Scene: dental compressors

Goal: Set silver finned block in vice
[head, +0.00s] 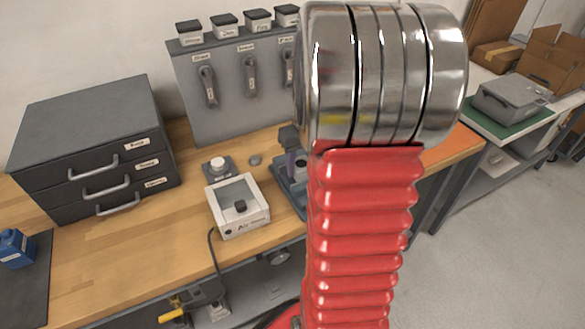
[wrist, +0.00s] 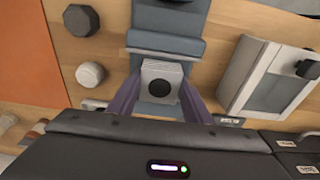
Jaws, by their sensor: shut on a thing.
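The silver block (wrist: 163,85) shows in the wrist view as a small pale block with a dark round spot on its face. My gripper (wrist: 162,78) is shut on it, with one purple finger on each side. The blue-grey vice (wrist: 167,28) lies under and beyond the block, with a jaw bar just past it. I cannot tell whether the block touches the vice bed or is held above it.
A drawer cabinet (head: 92,150) stands at left, a tool panel (head: 235,90) at the back.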

